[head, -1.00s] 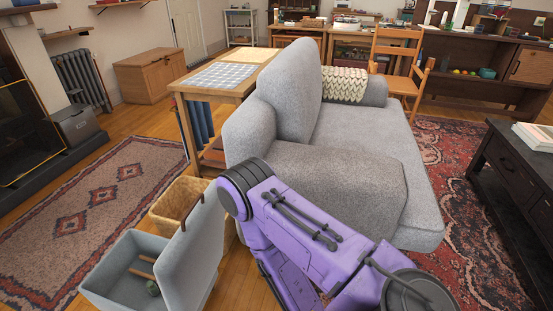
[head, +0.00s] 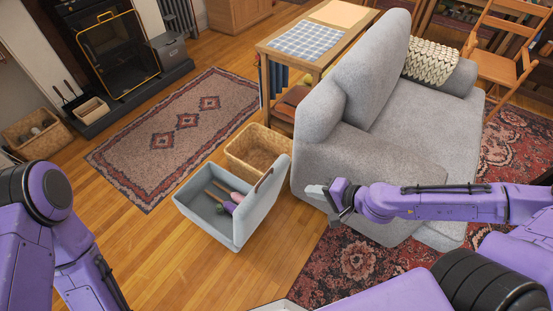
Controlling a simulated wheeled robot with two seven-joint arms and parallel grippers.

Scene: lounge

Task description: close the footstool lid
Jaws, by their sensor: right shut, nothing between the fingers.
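The grey footstool (head: 203,228) stands on the wood floor with its lid (head: 262,202) raised upright on its right side.
A wicker basket (head: 256,148) stands just behind the footstool. The grey sofa (head: 360,165) is to the right, with a side table (head: 272,48) behind. A patterned rug (head: 150,160) lies at left. Bare floor (head: 150,260) is free in front of the footstool.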

